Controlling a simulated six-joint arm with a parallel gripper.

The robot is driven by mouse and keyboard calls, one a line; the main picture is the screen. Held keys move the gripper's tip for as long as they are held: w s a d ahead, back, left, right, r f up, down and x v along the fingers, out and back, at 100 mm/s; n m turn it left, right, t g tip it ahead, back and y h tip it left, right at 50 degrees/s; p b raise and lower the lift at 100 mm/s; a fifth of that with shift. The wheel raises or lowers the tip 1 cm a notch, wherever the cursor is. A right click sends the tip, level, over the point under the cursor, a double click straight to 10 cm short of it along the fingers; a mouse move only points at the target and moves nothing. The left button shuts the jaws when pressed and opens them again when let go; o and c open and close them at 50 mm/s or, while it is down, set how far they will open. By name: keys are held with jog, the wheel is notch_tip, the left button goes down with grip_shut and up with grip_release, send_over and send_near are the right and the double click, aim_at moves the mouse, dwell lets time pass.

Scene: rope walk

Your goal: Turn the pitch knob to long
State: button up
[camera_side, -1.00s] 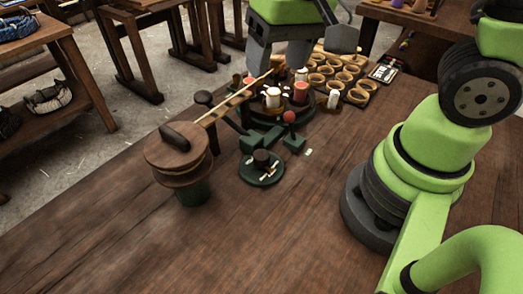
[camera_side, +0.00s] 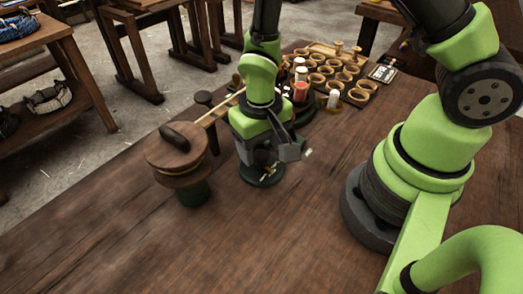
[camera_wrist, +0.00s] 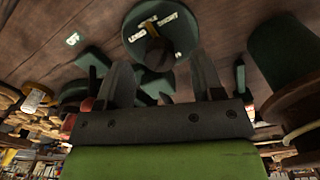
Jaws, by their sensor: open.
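In the side view the green base (camera_side: 262,181) shows beneath my gripper (camera_side: 268,160), which hides most of the knob. In the wrist view my gripper (camera_wrist: 163,70) has its two fingers apart, pointing toward the knob. The knob lies just beyond the fingertips, about midway between them. I cannot tell how far above it the fingers are. Nothing is held.
A wooden-topped reel on a green post (camera_side: 190,192) stands close to the left. Behind my gripper are spools (camera_side: 300,90) and a tray of wooden rings (camera_side: 357,96). A small pale tag (camera_wrist: 72,39) lies on the table. The front of the table is clear.

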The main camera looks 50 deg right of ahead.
jog(key=shift+f, duration=1.05)
jog(key=c, duration=0.9)
jog(key=shift+n, duration=0.4)
jog(key=n, duration=0.3)
jog(key=shift+n, duration=2.4)
